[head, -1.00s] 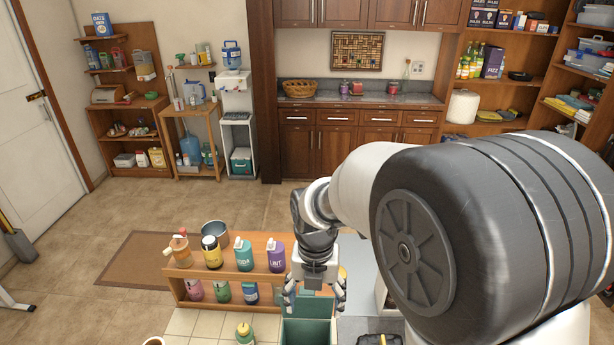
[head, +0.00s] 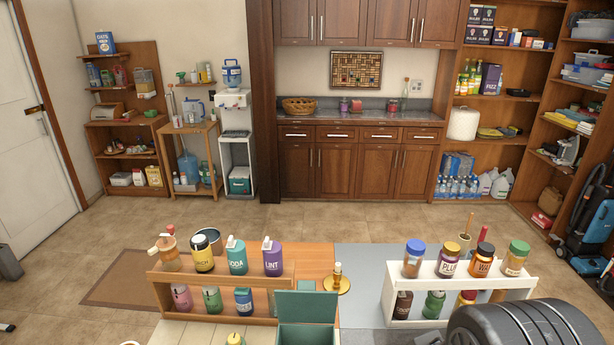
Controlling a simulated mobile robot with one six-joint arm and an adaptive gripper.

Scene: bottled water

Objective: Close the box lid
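A dark green box (head: 306,337) stands at the bottom middle of the head view, cut off by the lower edge. Its lid (head: 306,307) is raised at the back, standing up from the far edge. The box looks open, and what lies inside cannot be made out. My gripper is out of the picture, so its fingers and any hold cannot be seen. Only a dark rounded part of my arm shows at the bottom right.
A wooden rack (head: 218,292) with several bottles stands left of the box. A white rack (head: 457,275) with several jars stands to the right. A small brass-coloured item (head: 337,284) sits behind the lid. The grey surface between the box and white rack is mostly clear.

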